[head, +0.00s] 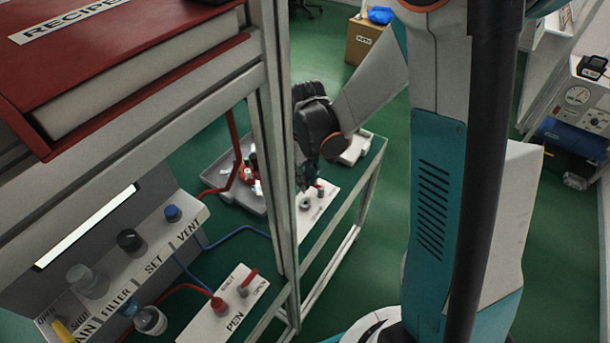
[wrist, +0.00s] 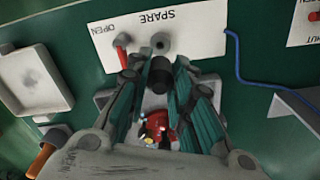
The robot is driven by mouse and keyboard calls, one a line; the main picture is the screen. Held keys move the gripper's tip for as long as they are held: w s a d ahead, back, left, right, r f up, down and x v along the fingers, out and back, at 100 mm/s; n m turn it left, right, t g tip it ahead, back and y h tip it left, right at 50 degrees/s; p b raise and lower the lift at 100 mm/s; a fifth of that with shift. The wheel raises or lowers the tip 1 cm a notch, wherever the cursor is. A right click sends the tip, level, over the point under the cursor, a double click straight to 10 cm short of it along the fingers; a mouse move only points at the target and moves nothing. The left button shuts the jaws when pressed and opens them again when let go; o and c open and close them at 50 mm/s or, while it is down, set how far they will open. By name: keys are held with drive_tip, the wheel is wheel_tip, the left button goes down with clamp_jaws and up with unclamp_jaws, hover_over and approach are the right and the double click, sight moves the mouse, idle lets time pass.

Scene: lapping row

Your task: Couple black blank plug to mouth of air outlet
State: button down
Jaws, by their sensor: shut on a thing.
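In the wrist view, my gripper (wrist: 160,88) has its two teal-padded fingers closed on the black blank plug (wrist: 161,72). The plug is a short dark cylinder that projects past the fingertips. A grey round air outlet (wrist: 160,42) with a dark mouth stands on the white SPARE plate (wrist: 195,32), just above the plug in the picture. The mouth is uncovered and the plug looks apart from it; the height gap is hard to tell. In the head view the outlet (head: 304,203) shows below my gripper, whose fingers are mostly hidden behind the frame post.
A red lever (wrist: 122,42) stands beside the outlet at OPEN. A grey tray (head: 235,195) with small red and other items lies close by. A shelf post (head: 277,150) stands in front. The PEN plate (head: 225,310) carries a red hose; a blue hose (wrist: 237,65) runs right.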

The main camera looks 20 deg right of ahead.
sight(305, 174)
drive_tip(key=shift+f+b, duration=2.2)
drive_tip(key=shift+f, duration=0.55)
drive_tip(key=shift+f+b, duration=1.35)
drive_tip(key=shift+b, duration=0.05)
drive_tip(key=c, duration=1.3)
unclamp_jaws()
drive_tip(key=shift+c, duration=0.2)
drive_tip(key=shift+r, duration=0.15)
wheel_tip(305, 174, up, 12)
drive_tip(key=shift+f, duration=0.1)
drive_tip(key=s+r+m+t, duration=0.2)
drive_tip(key=s+r+t, duration=0.5)
drive_tip(key=s, duration=0.8)
drive_tip(key=shift+r+m, duration=0.3)
drive_tip(key=shift+r, duration=0.65)
